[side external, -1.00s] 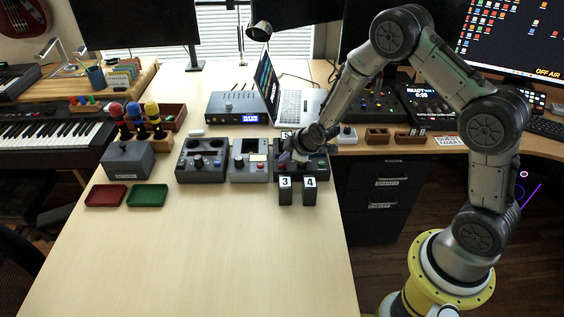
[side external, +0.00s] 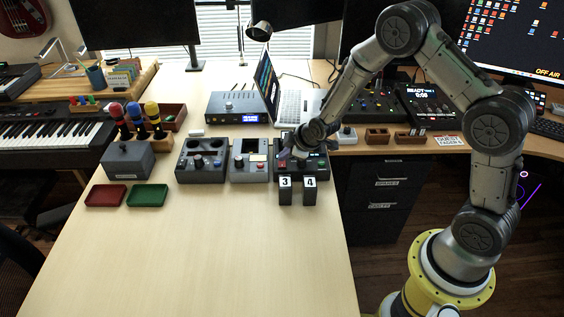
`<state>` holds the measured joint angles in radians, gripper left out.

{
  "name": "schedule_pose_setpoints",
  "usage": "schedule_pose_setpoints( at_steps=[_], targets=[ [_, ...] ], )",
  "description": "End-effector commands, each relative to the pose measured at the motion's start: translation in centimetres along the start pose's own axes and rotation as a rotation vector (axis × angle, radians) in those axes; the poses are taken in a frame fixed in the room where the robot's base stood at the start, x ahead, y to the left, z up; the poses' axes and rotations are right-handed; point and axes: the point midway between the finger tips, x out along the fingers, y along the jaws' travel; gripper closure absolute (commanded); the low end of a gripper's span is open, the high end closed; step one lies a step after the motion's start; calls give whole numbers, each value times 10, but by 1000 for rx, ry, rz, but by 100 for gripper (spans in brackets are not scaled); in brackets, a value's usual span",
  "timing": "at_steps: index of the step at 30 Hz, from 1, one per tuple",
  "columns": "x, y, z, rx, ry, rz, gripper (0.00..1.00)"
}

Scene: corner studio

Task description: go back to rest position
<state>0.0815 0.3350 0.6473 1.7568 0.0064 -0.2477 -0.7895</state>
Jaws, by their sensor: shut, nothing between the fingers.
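My gripper (side external: 287,154) is at the black panel (side external: 316,172) near the right edge of the light wooden table. It is shut, with nothing seen between its fingers. Its tips are just over the panel's left part, and I cannot tell whether they touch it. The arm reaches in from the right and hides part of the panel's back edge. Two dark blocks labelled 3 (side external: 285,194) and 4 (side external: 310,194) stand at the panel's front.
Left of the panel are a small grey device (side external: 250,162) and a knobbed box (side external: 202,163). A laptop (side external: 297,105) and a blue-display unit (side external: 236,108) stand behind. Red (side external: 106,203) and green (side external: 147,203) trays lie at left. The table's front is clear.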

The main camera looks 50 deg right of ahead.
Motion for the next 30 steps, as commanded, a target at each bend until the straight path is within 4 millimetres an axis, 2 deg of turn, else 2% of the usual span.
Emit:
schedule_pose_setpoints(
  at_steps=[5,21,30],
  targets=[
    [-6,4,-4,0,2,2,100],
    [-44,24,-24,0,1,1,100],
    [-48,26,-26,0,0,-1,100]
  ],
)
